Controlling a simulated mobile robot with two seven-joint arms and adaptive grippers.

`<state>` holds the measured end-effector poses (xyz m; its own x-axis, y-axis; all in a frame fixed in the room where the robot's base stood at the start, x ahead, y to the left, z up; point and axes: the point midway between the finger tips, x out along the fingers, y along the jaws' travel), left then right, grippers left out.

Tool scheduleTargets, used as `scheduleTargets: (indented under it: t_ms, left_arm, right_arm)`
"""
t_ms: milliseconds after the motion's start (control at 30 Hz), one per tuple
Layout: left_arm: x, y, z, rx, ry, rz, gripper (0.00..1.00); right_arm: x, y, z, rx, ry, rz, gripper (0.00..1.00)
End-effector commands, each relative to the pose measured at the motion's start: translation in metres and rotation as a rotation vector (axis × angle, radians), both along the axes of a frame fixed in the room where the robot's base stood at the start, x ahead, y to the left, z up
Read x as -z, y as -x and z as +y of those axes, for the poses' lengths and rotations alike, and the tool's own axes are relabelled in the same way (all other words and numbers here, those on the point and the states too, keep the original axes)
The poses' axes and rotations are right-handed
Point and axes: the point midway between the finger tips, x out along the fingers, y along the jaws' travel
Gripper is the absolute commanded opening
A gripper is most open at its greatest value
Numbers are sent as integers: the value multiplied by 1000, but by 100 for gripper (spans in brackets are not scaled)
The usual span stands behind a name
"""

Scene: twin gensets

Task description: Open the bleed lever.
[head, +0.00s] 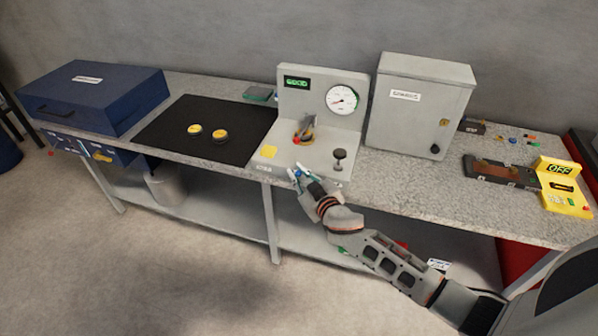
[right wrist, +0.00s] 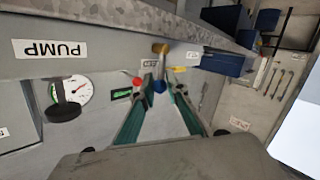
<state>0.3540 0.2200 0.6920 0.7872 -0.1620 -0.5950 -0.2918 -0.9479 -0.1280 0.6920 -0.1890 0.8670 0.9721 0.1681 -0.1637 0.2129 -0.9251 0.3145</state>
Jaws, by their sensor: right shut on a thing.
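The test stand (head: 322,108) has a gauge (head: 341,99), a green display and a black knob (head: 339,154). A small blue lever (right wrist: 159,87) shows between the fingertips in the right wrist view, near a brass fitting (right wrist: 160,48). I take it for the bleed lever; its exact angle is unclear. My right gripper (head: 299,172) is at the front edge of the stand's base, shut on the blue lever. The fingers largely hide the lever in the head view. My left gripper is not in view.
A grey cabinet (head: 420,108) stands right of the stand. A black mat (head: 240,145) with two yellow round pieces (head: 219,135) and a blue case (head: 92,97) lie left. A yellow device (head: 565,188) reading OFF is far right. Floor in front is clear.

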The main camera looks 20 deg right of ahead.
Motion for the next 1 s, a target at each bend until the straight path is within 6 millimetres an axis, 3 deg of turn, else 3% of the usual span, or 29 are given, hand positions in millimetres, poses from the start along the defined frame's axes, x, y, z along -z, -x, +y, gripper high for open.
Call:
scheduleTargets:
  t_ms: [300,333,400,767,1000]
  left_arm:
    - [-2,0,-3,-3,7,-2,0]
    - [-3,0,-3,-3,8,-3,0]
    - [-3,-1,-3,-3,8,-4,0]
    - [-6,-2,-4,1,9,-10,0]
    - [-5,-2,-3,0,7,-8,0]
  right_arm:
    - [-2,-1,-1,1,4,0,0]
    - [-2,-1,-1,1,4,0,16]
    - [-1,-1,-1,1,4,0,31]
    - [0,1,0,-1,2,2,31]
    - [-4,28,-5,0,2,4,31]
